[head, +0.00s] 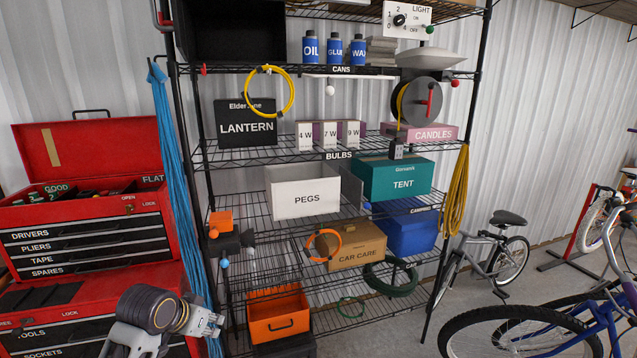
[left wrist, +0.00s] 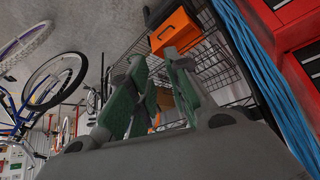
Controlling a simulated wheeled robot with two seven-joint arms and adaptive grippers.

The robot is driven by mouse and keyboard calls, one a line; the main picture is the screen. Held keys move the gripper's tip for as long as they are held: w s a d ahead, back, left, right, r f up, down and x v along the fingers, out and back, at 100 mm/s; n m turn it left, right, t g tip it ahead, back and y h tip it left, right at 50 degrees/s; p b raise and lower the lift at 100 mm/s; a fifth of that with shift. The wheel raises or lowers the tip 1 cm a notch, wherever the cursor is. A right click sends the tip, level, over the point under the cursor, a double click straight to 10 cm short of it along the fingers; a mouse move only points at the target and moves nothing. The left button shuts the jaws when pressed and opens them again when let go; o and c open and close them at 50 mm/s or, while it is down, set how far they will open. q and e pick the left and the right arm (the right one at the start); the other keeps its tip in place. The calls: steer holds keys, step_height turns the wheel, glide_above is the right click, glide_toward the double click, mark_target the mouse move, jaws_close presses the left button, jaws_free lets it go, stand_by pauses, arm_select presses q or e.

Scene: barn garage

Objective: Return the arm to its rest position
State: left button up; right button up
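My left arm comes in at the bottom left of the head view. The left gripper (head: 207,322) shows there small and partly end-on, in front of the red tool chest and left of the shelf's lower level. In the left wrist view its two greenish fingers (left wrist: 154,58) stand apart with a gap between the tips. Nothing is held between them. An orange bin (left wrist: 174,31) shows beyond the tips, apart from them. My right gripper is in neither view.
A black wire shelf (head: 290,222) with boxes and bulbs stands ahead. The red tool chest (head: 88,205) is on the left, with blue rope (head: 178,190) hanging between. An orange bin (head: 278,312) sits low on the shelf. Bicycles (head: 560,325) stand at the right.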

arm_select(q)
steer(key=s+d+f+g+y, duration=0.1)
steer(key=s+d+f+g, duration=0.1)
steer(key=s+f, duration=0.7)
steer(key=s+d+f+g, duration=0.15)
steer(key=s+f, duration=0.35)
steer(key=s, duration=0.8)
step_height(320, 180, down, 33)
steer(key=s, duration=0.2)
steer(key=s+a+f+g, duration=0.2)
steer(key=s+a+f, duration=0.1)
steer(key=s+f, duration=1.7)
steer(key=s, duration=0.3)
steer(key=shift+f+y, duration=0.2)
steer(key=shift+y, duration=0.1)
steer(key=shift+a, duration=0.2)
